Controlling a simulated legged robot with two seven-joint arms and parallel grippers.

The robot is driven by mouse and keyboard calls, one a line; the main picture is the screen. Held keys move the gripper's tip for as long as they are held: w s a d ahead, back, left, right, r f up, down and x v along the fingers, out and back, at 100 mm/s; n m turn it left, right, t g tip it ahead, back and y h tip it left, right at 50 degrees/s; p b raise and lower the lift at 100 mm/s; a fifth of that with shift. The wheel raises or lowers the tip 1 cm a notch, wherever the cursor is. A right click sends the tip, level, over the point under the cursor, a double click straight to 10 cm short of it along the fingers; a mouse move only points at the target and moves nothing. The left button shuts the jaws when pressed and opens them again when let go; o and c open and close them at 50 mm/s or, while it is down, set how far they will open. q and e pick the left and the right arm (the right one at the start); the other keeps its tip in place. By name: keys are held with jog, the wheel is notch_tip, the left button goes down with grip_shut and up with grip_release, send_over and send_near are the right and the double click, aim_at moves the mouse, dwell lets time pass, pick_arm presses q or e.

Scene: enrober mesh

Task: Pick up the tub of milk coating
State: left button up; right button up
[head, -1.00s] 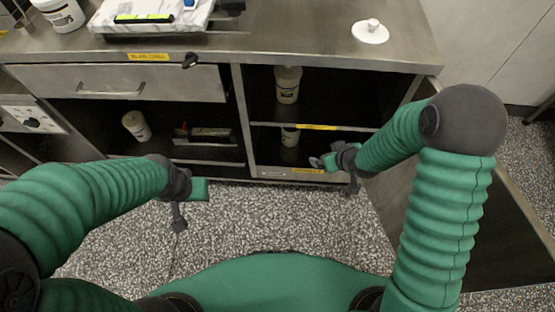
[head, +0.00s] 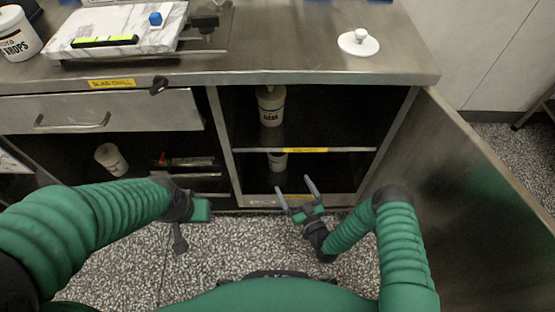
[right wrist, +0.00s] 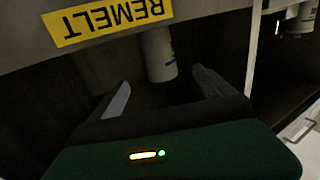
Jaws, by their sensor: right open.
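No label that I can read says milk coating. A white tub (head: 277,162) stands on the bottom of the open cabinet, its upper part hidden by the middle shelf. My right gripper (head: 294,187) is open and empty, low in front of this cabinet with its fingers pointing in. In the right wrist view, which is upside down, a pale tub (right wrist: 158,55) lies beyond and between the two fingers (right wrist: 161,82), apart from them. A second white tub (head: 270,106) with dark print stands on the upper shelf. My left gripper (head: 184,222) hangs left of the cabinet; its fingers are unclear.
A yellow-edged middle shelf (head: 330,150) lies above the lower tub. The open cabinet door (head: 470,200) stands at the right. Another tub (head: 111,159) is in the left bay. The counter (head: 290,50) holds a drops tub (head: 18,36), a marble slab and a white lid.

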aim_at(282, 163)
jog(key=b+x, duration=0.3)
jog(key=x, duration=0.5)
jog(key=shift+w+f, duration=0.2)
jog(key=shift+w, duration=0.05)
jog(key=b+x, duration=0.3)
jog(key=x, duration=0.2)
jog(key=shift+r, duration=0.2)
jog(key=c, duration=1.8)
grip_shut()
jog(key=shift+r, duration=0.1)
